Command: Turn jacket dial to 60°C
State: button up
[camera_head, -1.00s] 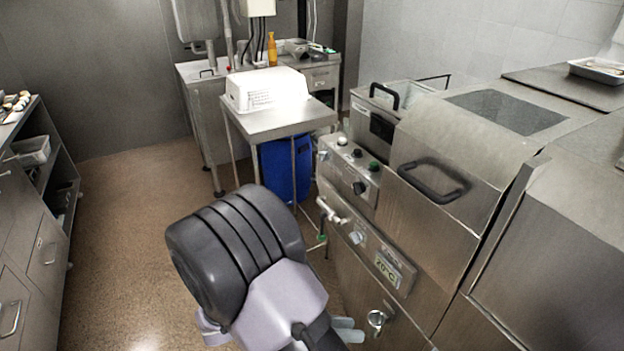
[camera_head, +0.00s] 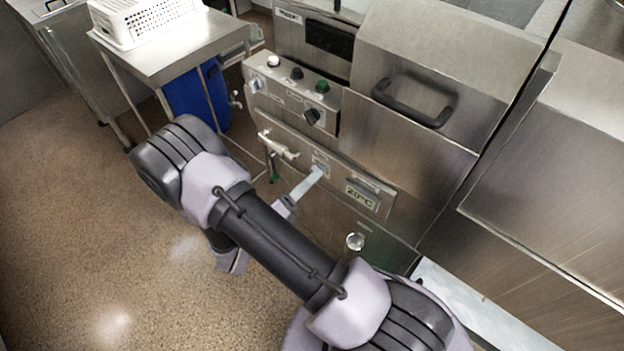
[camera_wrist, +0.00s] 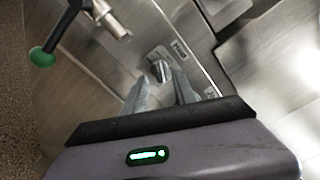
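The jacket dial (camera_wrist: 160,71) is a small grey knob on a labelled steel panel, at the middle of the wrist view. A display (camera_head: 360,197) to the right of the dial in the head view reads 20°C. My gripper (camera_wrist: 162,80) is open, its two grey fingers pointing at the panel with the dial between their tips. I cannot tell whether the fingers touch the dial. In the head view my gripper (camera_head: 312,180) reaches the lower panel, and its finger mostly hides the dial.
A metal tap (camera_head: 277,147) with a green-ended handle (camera_wrist: 42,57) sticks out left of the dial. An upper panel (camera_head: 292,92) carries several knobs. A round metal knob (camera_head: 355,241) sits lower on the front. A steel table (camera_head: 185,45) bears a white basket (camera_head: 143,20); open floor lies left.

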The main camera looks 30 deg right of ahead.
jog(key=x, duration=0.2)
jog(key=shift+w+d, duration=0.15)
jog(key=shift+d, duration=0.05)
grip_shut()
jog(key=shift+m, duration=0.4)
jog(key=m, duration=1.1)
jog(key=shift+w+p, duration=0.1)
jog(key=shift+p, duration=0.2)
jog(key=shift+m, duration=0.4)
